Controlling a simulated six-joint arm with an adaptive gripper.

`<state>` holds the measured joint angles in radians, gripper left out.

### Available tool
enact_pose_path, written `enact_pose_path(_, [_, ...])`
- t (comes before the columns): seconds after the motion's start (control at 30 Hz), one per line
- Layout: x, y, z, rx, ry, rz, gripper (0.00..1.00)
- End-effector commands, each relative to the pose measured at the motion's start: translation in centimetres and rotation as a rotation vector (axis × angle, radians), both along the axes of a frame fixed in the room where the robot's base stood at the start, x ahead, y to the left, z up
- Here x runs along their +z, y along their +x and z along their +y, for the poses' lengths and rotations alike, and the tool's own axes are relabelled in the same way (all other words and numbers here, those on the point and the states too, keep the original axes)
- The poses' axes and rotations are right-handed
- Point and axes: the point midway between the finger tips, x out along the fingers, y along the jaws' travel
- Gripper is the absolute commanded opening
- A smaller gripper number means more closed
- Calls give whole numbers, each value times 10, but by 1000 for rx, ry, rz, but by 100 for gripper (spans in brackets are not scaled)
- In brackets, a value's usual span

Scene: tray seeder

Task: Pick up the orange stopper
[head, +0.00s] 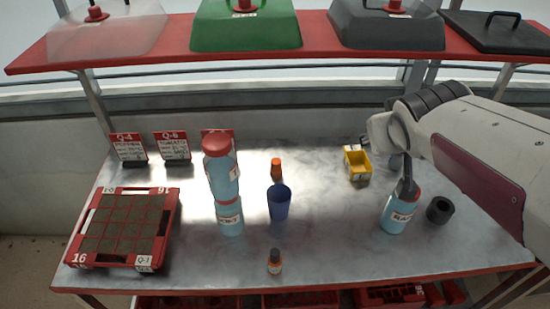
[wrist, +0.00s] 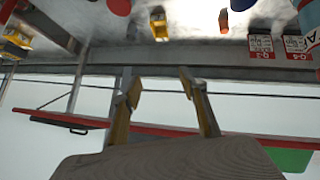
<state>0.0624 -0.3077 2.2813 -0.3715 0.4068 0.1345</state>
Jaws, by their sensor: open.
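A small orange piece, which looks like the stopper (head: 276,166), stands on the table behind the dark blue cup (head: 279,203). It also shows as an orange shape in the wrist view (wrist: 223,20), near the top edge. My gripper (wrist: 159,84) is in the wrist view, with its two fingers apart and nothing between them. It points toward the wall and shelf, away from the tabletop objects. The head view does not clearly show the fingers. The stopper and gripper are apart.
Stacked light-blue containers (head: 229,219) stand left of the cup. A small dark-capped bottle (head: 274,262) is in front. A yellow bin (head: 357,165), labelled blue jar (head: 398,214) and black ring (head: 440,210) are right. A red seed tray (head: 75,244) lies left. The red shelf (head: 330,56) overhangs behind.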

Motion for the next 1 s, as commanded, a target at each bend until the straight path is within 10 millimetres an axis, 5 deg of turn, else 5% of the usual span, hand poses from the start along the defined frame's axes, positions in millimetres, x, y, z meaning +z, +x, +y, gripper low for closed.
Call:
enact_pose_path(0.53, [-10, 130, -5, 154, -89, -142, 43])
enact_pose_path(1.0, [-52, 219, 15, 352, -89, -230, 43])
